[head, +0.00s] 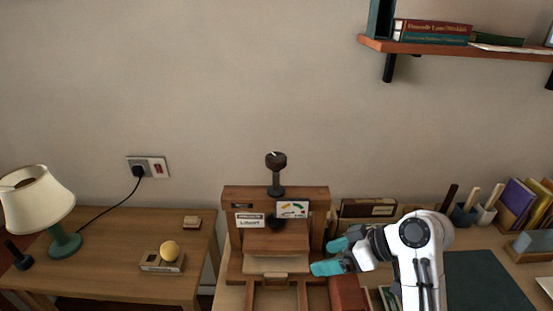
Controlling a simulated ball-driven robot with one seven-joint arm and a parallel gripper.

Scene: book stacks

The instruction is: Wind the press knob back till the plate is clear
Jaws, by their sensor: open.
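A wooden press frame (228,209) stands at the lower middle of the head view. Its dark press knob (276,160) sits upright on a screw above the top beam, with a small pale mark on top. A wooden plate (275,243) shows below the beam; I cannot tell how much gap lies under it. A dial with coloured segments (292,209) and a label (250,220) are on the beam. My gripper (330,256), with teal fingers, is open and empty at the press's right side, lower than the knob and apart from it.
A lamp (35,200) and a yellow ball on a block (169,250) stand on the left table (110,225). Books and pots (486,214) stand on the right, near a dark mat (485,280). A shelf (450,48) hangs upper right. The wall space above the knob is free.

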